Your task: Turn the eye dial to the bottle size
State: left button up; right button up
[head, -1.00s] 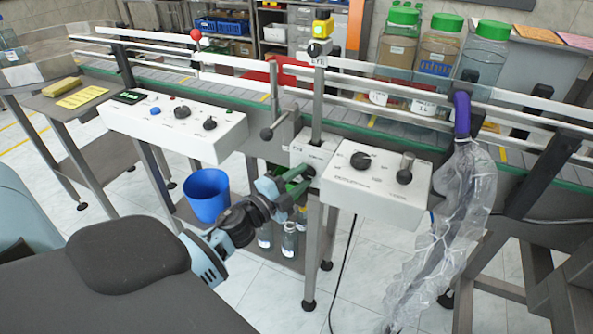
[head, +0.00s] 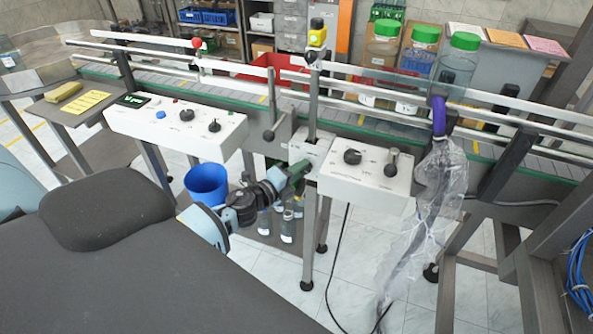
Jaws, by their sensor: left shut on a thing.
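The eye, a yellow and black sensor head (head: 317,32), sits on top of an upright grey post. A small white box (head: 318,146) at the foot of the post bears the dial at its lower front. My left gripper (head: 300,169) reaches up from below and is shut on that dial. The gripper covers the dial, so its pointer and setting cannot be read. Large clear bottles with green lids, such as the front one (head: 456,62), stand on the conveyor at the right; their size labels are too small to read. My right gripper is not in view.
White control boxes with black knobs flank the dial box, on the left (head: 175,129) and on the right (head: 364,184). A blue bin (head: 206,184) and several small bottles stand below. A clear plastic bag (head: 437,200) hangs at the right. A black cable hangs beneath.

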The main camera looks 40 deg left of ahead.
pick_arm(q)
jog(key=o, duration=1)
jog(key=shift+s, duration=0.1)
jog(key=shift+s+a+r, duration=0.1)
jog(key=shift+s+a, duration=0.1)
jog(key=shift+s, duration=1.05)
jog(key=shift+s+a+r, duration=0.1)
jog(key=shift+s+a, duration=0.05)
jog(key=shift+s, duration=1.1)
jog(key=shift+s+a+r, duration=0.1)
jog(key=shift+s+a, duration=0.1)
jog(key=shift+s, duration=1.05)
